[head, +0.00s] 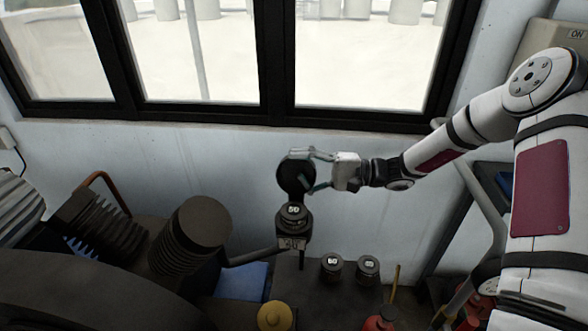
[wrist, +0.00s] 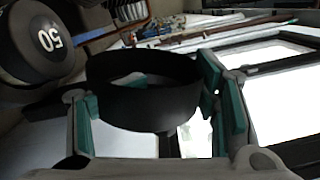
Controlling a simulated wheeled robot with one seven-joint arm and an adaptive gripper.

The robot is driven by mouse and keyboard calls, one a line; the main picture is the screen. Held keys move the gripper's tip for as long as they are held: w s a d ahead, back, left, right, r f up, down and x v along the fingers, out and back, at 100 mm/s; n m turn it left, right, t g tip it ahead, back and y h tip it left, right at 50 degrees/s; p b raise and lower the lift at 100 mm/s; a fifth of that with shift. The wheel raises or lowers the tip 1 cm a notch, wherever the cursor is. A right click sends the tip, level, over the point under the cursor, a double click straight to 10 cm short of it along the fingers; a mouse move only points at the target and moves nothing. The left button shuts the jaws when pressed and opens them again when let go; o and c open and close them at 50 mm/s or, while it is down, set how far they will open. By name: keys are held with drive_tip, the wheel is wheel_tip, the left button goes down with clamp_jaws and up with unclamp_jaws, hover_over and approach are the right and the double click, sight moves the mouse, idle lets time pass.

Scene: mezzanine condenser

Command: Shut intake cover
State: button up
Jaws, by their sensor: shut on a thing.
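A black, round, hollow piece, which looks like the intake cover (head: 292,178), is held up in front of the wall below the window. In the wrist view it is a dark ring-shaped rim (wrist: 145,105) between the teal finger pads. My gripper (head: 314,172) reaches in from the right and is shut on it. Just below it stands a dark round part marked 50 (head: 292,217), above a small plate that seems to read 40. I cannot tell whether the cover touches or is joined to this part.
Two dark round pieces (head: 332,268) (head: 368,270) stand lower right on a dark surface. A brass-coloured knob (head: 275,316) and a red object (head: 381,321) are at the bottom. Ribbed cylinders (head: 195,235) fill the left. The wall (head: 390,215) between gripper and window is bare.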

drive_tip(key=d, duration=0.7)
drive_tip(key=shift+s+d+f+t, duration=0.3)
drive_tip(key=shift+f, duration=0.05)
drive_tip(key=shift+s+a, duration=0.1)
drive_tip(key=shift+a, duration=0.05)
idle(0.4)
drive_tip(key=shift+r, duration=0.15)
wheel_tip(320, 180, up, 10)
idle(0.4)
